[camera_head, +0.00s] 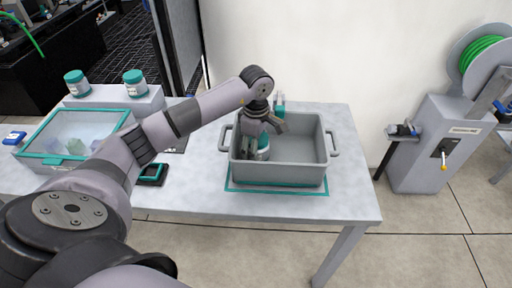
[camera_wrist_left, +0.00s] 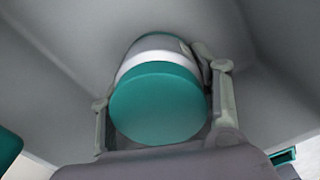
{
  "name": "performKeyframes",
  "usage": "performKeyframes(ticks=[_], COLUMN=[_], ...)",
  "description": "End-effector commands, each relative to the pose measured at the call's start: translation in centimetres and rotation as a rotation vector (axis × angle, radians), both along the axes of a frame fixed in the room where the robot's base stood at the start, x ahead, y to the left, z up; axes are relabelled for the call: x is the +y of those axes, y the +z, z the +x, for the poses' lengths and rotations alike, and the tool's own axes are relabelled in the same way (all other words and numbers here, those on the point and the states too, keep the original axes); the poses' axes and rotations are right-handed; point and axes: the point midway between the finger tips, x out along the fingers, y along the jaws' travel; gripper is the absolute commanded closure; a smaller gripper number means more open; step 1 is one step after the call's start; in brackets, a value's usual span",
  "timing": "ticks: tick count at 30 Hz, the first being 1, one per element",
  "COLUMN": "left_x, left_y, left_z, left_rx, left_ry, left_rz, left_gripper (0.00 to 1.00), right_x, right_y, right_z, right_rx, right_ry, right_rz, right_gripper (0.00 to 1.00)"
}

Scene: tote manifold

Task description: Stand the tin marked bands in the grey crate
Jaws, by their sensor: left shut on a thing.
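The grey crate (camera_head: 312,165) stands on the table inside a teal outline. My left gripper (camera_head: 255,145) reaches down into the left part of the crate. It is shut on a tin (camera_head: 263,149) with a teal lid and a pale band. In the left wrist view the tin (camera_wrist_left: 158,102) sits between the two fingers of the gripper (camera_wrist_left: 165,110), lid toward the camera, with grey crate walls around it. Its marking is not readable, and whether its base touches the crate floor is hidden. My right gripper is not in view.
Two teal-lidded tins (camera_head: 76,83) and (camera_head: 134,83) stand on a grey block (camera_head: 110,100) at the back left. A teal-rimmed clear-topped box (camera_head: 45,160) lies at the left. A small dark teal-edged tray (camera_head: 152,174) is left of the crate. The crate's right side is free.

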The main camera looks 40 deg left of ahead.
Motion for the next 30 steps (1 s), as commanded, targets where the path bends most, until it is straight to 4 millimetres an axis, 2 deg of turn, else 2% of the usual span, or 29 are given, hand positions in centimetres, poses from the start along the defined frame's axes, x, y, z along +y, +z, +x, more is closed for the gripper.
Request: performKeyframes(ticks=[5,6,15,25,30], left_x=[0.0,0.0,0.0,0.0,0.0], left_y=[-0.3,-0.3,-0.2,0.0,2.4], left_z=[0.0,0.0,0.0,0.0,0.1], left_rx=[0.000,0.000,0.001,0.001,-0.002], left_ry=[0.000,0.000,0.000,0.000,0.000], left_rz=[0.000,0.000,0.000,0.000,0.000], left_gripper=[0.73,0.43,0.23,0.23,0.23], right_x=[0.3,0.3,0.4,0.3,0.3], right_y=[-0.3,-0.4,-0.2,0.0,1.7], right_z=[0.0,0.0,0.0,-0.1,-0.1], right_rx=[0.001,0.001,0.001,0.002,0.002], right_ry=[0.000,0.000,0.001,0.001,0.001], right_rz=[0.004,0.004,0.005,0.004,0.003], right_gripper=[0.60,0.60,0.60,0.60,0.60])
